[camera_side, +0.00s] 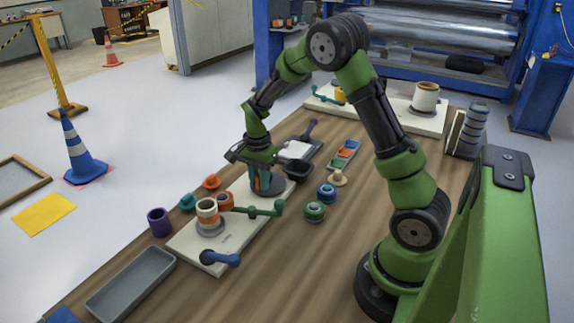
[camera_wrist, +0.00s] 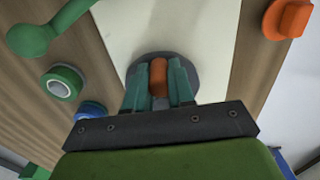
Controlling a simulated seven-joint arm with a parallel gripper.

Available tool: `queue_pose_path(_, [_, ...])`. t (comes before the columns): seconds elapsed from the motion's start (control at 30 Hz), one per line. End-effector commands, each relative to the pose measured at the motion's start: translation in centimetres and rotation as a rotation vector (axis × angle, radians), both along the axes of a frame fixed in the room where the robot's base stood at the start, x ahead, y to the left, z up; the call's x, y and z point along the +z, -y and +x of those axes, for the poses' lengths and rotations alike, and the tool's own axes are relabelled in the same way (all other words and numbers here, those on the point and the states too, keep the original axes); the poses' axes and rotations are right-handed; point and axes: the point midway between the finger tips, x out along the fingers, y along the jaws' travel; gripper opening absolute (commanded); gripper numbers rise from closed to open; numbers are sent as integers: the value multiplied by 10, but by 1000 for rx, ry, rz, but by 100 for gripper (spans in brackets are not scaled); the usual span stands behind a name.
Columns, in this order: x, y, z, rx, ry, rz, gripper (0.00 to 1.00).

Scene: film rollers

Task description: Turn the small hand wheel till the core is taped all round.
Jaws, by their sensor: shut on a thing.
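My gripper (camera_wrist: 164,84) points down at the board, its two teal fingers shut on an upright orange piece (camera_wrist: 159,76). This piece stands over a dark grey disc (camera_wrist: 162,57), which looks like the small hand wheel; the fingers hide part of both. In the side view the grey disc (camera_side: 267,191) sits on the cream board (camera_side: 232,236) under my gripper (camera_side: 260,180). A cylinder with cream and orange-brown bands, probably the core (camera_side: 207,210), stands upright on a grey base towards the board's near end. How far tape goes round it cannot be told.
A green arm with a ball end (camera_side: 262,210) sticks out over the board's right side. A blue crank (camera_side: 220,259) is at its near end. Green (camera_side: 314,212) and blue (camera_side: 326,192) rolls stand right of it. A grey tray (camera_side: 130,283) and purple cup (camera_side: 160,222) lie left.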

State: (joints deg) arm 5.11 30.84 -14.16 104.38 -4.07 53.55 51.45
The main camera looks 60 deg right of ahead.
Motion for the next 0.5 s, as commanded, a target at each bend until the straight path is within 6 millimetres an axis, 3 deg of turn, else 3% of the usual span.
queue_pose_path(0.5, [-3, 1, 7, 0, -7, 0, 8])
